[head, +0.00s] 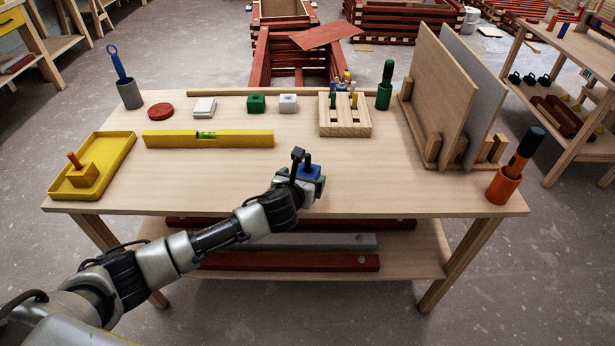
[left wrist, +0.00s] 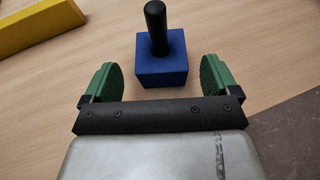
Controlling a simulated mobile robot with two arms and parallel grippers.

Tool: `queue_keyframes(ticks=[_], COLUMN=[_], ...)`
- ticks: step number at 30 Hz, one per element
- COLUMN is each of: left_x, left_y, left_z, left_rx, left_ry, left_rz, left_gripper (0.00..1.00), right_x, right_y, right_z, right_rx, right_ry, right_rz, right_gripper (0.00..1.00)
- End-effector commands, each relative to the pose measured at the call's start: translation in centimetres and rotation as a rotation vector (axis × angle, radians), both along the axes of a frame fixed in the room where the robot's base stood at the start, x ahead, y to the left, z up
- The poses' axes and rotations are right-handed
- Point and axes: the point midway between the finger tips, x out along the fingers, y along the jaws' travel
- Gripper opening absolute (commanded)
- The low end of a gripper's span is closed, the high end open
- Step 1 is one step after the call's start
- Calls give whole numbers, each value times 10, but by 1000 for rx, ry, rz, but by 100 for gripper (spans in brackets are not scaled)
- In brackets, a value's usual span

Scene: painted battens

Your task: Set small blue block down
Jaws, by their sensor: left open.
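The small blue block (left wrist: 161,72) has a black upright peg on top. In the left wrist view it stands on the wooden table, just ahead of and between the fingertips of my left gripper (left wrist: 158,80). The green finger pads are spread wide, with a gap on each side of the block. In the head view the blue block (head: 310,172) shows at the end of my left arm, partly hidden by my left gripper (head: 303,182), near the table's front edge. My right gripper is in neither view.
A yellow level (head: 245,138) lies behind on the table (head: 220,180). A yellow tray (head: 122,150) is at left. A slotted wooden block (head: 345,128), a green block (head: 256,103) and a grey block (head: 288,103) stand farther back. Upright panels (head: 440,95) and an orange cup (head: 501,188) are at right.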

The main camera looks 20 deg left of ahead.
Motion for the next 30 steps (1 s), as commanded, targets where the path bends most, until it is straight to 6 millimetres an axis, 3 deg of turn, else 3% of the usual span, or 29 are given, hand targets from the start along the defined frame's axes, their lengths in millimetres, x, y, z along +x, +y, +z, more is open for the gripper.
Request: queue_keyframes(ticks=[7, 17, 27, 30], left_x=[33, 39, 39, 39], left_y=[-3, -3, -3, -3], left_z=[-8, -10, -10, -10], left_rx=[-1, 0, 0, 0], left_ry=[0, 1, 1, 0], left_rz=[0, -1, -1, -1], left_gripper=[89, 89, 39, 32], right_x=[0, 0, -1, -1], right_y=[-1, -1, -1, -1], right_z=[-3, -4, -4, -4], right_rx=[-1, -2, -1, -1], right_ry=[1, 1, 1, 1], right_rz=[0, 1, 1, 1], right_gripper=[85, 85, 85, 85])
